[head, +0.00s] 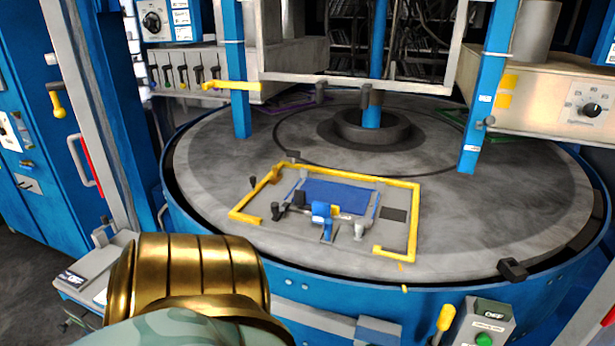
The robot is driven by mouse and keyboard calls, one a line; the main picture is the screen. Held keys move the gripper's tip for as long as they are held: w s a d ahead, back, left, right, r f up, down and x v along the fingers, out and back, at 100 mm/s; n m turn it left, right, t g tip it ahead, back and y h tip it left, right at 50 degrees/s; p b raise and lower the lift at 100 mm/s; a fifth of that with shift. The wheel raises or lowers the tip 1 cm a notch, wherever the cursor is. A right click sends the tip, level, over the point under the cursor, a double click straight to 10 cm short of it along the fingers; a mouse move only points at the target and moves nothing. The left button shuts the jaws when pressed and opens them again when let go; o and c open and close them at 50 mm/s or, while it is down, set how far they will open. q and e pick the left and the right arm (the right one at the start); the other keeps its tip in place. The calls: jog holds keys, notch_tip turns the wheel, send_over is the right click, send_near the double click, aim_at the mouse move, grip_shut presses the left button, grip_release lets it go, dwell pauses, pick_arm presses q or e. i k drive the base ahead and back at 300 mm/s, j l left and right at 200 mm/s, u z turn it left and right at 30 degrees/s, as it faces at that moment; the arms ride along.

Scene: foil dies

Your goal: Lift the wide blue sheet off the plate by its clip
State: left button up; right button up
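The wide blue sheet (340,193) lies flat on a grey plate (345,180) on the front part of the round table. A small bright blue clip-like block (321,211) stands at the sheet's front edge; I cannot tell how it grips the sheet. Neither of my grippers shows in the head view. A gold, ribbed part, probably of my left arm, fills the lower left, well in front of the plate and apart from it.
A yellow frame (349,178) borders the plate, with several small dark and grey fittings inside. The round grey table (510,220) is mostly clear around it. Blue posts (484,90) and a control box (545,98) stand behind. A switch box (483,326) is at front right.

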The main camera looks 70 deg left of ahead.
aim_at(351, 200)
jog(key=u, duration=2)
